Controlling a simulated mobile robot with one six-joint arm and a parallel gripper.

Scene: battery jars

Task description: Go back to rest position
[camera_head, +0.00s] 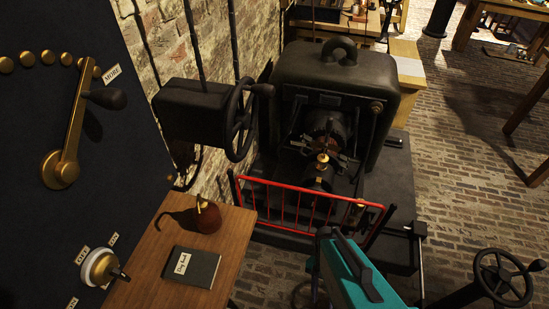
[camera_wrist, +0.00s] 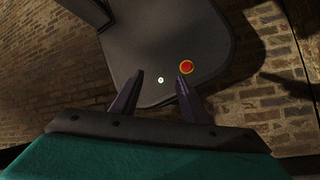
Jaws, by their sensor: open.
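My gripper (camera_wrist: 160,76) shows in the wrist view with its two dark fingers apart and nothing between them. It points down over a dark grey rounded surface with a red button, above the brick floor. In the head view my teal arm shows at the bottom centre, in front of the red railing; the fingers cannot be made out there.
A big dark machine (camera_head: 335,75) stands behind the red railing (camera_head: 300,190). A wooden table (camera_head: 150,255) at left holds a dark book (camera_head: 190,267) and a round brown jar (camera_head: 207,217). A handwheel (camera_head: 503,277) stands lower right. Brick floor (camera_head: 455,190) lies open at right.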

